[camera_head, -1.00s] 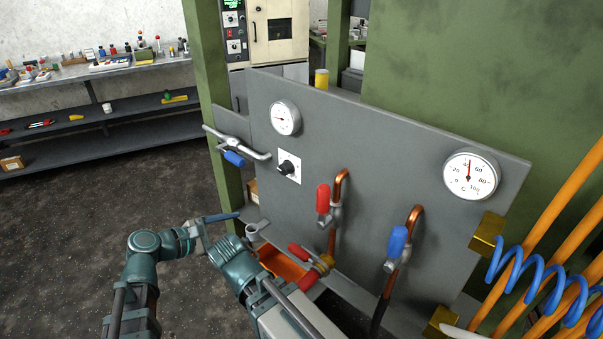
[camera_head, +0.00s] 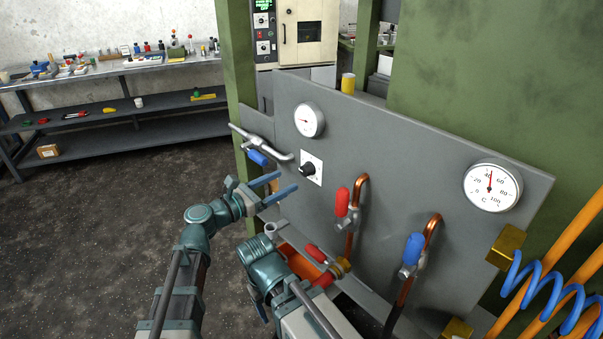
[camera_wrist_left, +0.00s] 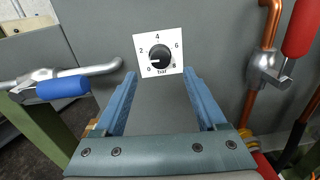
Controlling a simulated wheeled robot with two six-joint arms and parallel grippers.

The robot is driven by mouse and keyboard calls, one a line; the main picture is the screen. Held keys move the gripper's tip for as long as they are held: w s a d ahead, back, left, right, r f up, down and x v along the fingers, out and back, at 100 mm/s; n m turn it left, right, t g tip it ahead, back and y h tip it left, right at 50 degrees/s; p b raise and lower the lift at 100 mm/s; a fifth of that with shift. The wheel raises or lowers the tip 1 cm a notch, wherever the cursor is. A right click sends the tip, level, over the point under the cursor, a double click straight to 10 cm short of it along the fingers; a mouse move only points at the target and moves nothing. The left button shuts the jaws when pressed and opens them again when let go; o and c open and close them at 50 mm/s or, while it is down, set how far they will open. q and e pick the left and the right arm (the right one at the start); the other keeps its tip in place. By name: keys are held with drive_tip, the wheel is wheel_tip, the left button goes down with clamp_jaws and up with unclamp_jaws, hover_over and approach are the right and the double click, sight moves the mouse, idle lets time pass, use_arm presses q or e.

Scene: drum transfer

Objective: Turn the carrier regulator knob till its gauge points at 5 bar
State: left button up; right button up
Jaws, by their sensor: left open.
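The black regulator knob (camera_head: 309,169) sits on a white plate on the grey panel. In the left wrist view the knob (camera_wrist_left: 159,55) has a bar scale around it, and its white mark points to the lower left, near 0. The small round gauge (camera_head: 309,120) is above it; its needle points left and its numbers are too small to read. My left gripper (camera_head: 288,182), with blue fingers, is open and empty just below and left of the knob. In the left wrist view the knob lies ahead between the fingertips, not gripped.
A handle with a blue grip (camera_head: 257,158) is left of the knob. Red (camera_head: 342,201) and blue (camera_head: 414,249) valve levers on copper pipes are to the right, with a temperature gauge (camera_head: 492,187) beyond. A red-handled brass fitting (camera_head: 341,267) is below.

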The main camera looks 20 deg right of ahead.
sight(303, 172)
use_arm(q)
drive_tip(key=x, duration=0.7)
drive_tip(key=shift+w+d, duration=0.1)
drive_tip(key=shift+w, duration=0.05)
clamp_jaws()
